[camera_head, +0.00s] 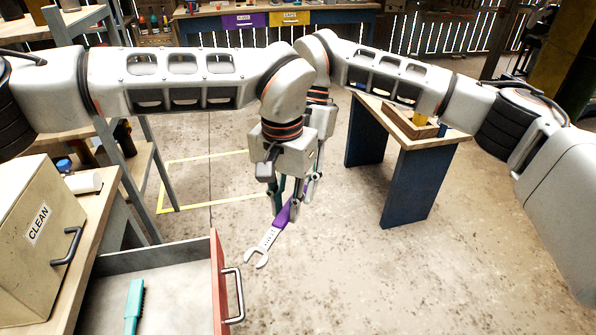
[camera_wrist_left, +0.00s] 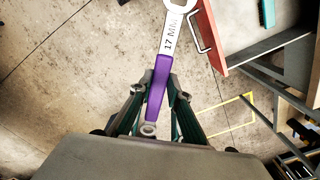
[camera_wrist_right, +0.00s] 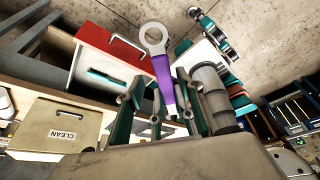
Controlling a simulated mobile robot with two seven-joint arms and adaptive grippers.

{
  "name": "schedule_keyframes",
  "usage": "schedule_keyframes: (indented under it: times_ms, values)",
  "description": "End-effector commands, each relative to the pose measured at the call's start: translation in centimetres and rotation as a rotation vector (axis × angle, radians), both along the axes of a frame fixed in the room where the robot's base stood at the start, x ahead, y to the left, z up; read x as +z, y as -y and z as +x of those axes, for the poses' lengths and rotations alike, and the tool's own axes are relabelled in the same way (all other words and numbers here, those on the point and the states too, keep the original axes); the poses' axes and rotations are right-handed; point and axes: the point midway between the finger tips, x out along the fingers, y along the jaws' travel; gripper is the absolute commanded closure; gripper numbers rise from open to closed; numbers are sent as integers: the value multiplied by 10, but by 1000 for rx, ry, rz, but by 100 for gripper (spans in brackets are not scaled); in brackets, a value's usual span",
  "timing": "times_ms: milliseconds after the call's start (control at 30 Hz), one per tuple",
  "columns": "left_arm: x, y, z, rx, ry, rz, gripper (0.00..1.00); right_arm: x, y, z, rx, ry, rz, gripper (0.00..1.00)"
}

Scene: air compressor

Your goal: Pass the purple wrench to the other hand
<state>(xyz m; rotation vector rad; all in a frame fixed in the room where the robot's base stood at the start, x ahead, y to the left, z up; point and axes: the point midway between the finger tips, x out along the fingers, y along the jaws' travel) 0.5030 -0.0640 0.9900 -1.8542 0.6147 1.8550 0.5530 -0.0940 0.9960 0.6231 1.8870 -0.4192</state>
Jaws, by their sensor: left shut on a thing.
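The wrench has a purple handle (camera_head: 283,214) and a silver shaft marked 17 MM; its silver head (camera_head: 257,257) points down toward the drawer in the head view. My left gripper (camera_head: 277,196) is shut on the purple handle (camera_wrist_left: 158,84), seen between its fingers in the left wrist view. My right gripper (camera_head: 304,196) is close beside the left one, at the upper end of the handle. In the right wrist view its fingers (camera_wrist_right: 160,90) look apart, with the purple handle (camera_wrist_right: 163,75) in front of and between them. The grippers overlap, so exact contact is partly hidden.
An open drawer (camera_head: 222,275) with a red front holds a teal tool (camera_head: 134,302). A beige box marked CLEAN (camera_head: 40,225) stands on the left bench. A blue-legged table (camera_head: 410,180) stands behind on the right. The floor below the grippers is clear.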

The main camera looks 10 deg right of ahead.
Motion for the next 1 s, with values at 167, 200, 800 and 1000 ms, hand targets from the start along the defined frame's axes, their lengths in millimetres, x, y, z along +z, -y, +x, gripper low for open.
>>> schedule_keyframes:
  times_ms: [167,200,800,1000]
  values:
    - [1,0,0,0,1,-1,100,-1,0,0,0,1,0,63]
    - [1,0,0,0,1,-1,100,-1,0,0,0,1,0,63]
    - [0,1,-1,-2,-1,-1,64,0,-1,0,0,1,2,100]
    - [4,0,0,-1,1,-1,64,0,0,0,-1,1,1,100]
